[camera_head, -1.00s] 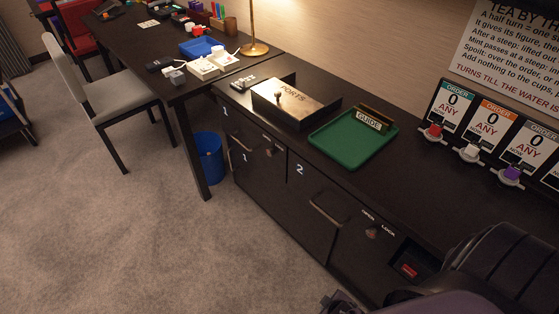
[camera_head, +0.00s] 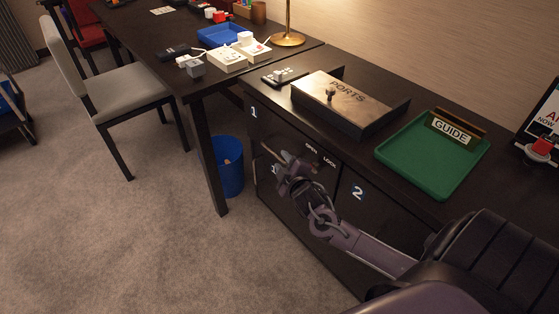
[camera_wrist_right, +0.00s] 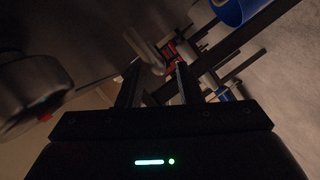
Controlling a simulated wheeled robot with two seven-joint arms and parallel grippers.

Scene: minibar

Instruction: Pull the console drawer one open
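Drawer one is the dark front marked 1 (camera_head: 253,113) at the left end of the console (camera_head: 440,212). It looks closed; my right gripper and forearm cover part of it. My right gripper (camera_head: 272,158) is in front of drawer one, at its handle. In the right wrist view its two fingers (camera_wrist_right: 158,82) stand apart with a gap between them. A pale curved bar (camera_wrist_right: 148,52), seemingly the drawer handle, lies just beyond the fingertips; I cannot tell whether they touch it. My left gripper is out of view.
An OPEN/LOCK label (camera_head: 318,155) is right of the gripper. A blue bin (camera_head: 229,165) and the desk leg stand left of the console. A ports box (camera_head: 345,105) and green tray (camera_head: 400,155) sit on top.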

